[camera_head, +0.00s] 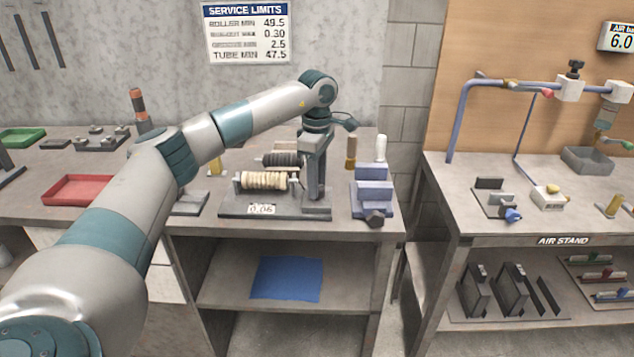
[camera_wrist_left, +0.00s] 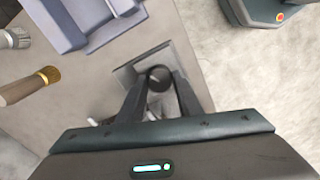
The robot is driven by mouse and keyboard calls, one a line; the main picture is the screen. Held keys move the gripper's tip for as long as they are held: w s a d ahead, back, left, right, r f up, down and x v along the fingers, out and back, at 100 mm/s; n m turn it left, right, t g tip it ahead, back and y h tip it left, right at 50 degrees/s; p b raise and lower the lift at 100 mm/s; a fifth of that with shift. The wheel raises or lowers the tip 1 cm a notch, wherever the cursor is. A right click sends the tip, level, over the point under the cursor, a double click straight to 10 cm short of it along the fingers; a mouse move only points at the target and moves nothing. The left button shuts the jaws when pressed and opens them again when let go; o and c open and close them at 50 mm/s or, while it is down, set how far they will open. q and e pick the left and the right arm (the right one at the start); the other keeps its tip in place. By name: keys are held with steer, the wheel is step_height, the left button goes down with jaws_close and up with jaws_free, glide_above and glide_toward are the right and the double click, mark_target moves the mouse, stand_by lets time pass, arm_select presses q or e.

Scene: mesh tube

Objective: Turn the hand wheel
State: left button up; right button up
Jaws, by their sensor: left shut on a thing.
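My left gripper (camera_head: 317,130) is at the top of a dark grey upright stand (camera_head: 316,170) beside a pair of rollers on the bench. In the left wrist view, its two dark fingers (camera_wrist_left: 159,90) are shut on a small dark round piece (camera_wrist_left: 159,74), which I take to be the hand wheel. Most of the wheel is hidden by the fingers, so its turn angle cannot be told. A pale ribbed roller (camera_head: 268,180) and a dark roller (camera_head: 280,159) lie left of the stand. My right gripper is not in view.
A blue vise (camera_head: 374,190) stands just right of the stand; it also shows in the wrist view (camera_wrist_left: 92,18). A red tray (camera_head: 78,190) is at left. A gap separates the air stand bench (camera_head: 450,195).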

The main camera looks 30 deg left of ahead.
arm_select(q)
steer(key=m, duration=0.3)
steer(key=shift+r+m, duration=0.1)
steer(key=shift+m, duration=2)
steer(key=o, duration=1)
steer(key=shift+o, duration=0.2)
steer(key=shift+r, duration=0.1)
